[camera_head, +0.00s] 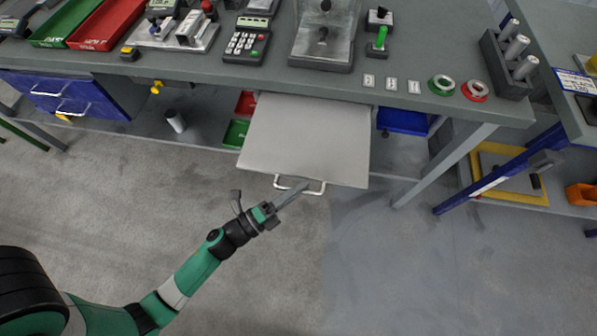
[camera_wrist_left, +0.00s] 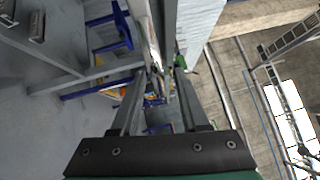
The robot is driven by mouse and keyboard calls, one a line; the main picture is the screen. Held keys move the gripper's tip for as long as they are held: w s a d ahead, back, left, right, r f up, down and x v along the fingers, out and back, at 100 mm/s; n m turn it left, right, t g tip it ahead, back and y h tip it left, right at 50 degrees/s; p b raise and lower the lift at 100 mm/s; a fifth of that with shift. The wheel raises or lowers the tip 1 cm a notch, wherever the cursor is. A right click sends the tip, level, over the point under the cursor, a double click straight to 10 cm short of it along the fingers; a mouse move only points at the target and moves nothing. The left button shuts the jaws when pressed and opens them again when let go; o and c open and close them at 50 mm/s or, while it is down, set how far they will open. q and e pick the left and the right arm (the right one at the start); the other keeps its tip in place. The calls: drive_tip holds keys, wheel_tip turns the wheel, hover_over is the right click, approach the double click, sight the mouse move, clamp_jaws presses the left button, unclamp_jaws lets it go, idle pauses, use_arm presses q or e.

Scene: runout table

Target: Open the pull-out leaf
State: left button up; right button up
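The pull-out leaf (camera_head: 305,140) is a flat grey panel that stands well out from under the front of the workbench. A pale bar handle (camera_head: 314,188) is on its front edge. My left gripper (camera_head: 300,187) is at the handle, its narrow fingers reaching the left and middle part of the bar. In the left wrist view the two fingers (camera_wrist_left: 165,75) show with a gap between them near the palm. What lies between the tips is too small and dark there to tell whether they grip the bar. My right gripper is not in view.
The workbench (camera_head: 190,65) carries red and green trays, a keypad device (camera_head: 246,42) and several fixtures. A blue drawer unit (camera_head: 75,95) hangs at the left. A table leg (camera_head: 445,165) stands right of the leaf. The floor in front (camera_head: 420,270) is clear.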

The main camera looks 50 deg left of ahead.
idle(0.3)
use_arm(q)
drive_tip(key=s+a+f+p, duration=0.1)
drive_tip(key=s+p, duration=0.1)
drive_tip(key=s, duration=0.9)
drive_tip(key=shift+s+f+p, duration=0.25)
drive_tip(key=shift+p, duration=0.05)
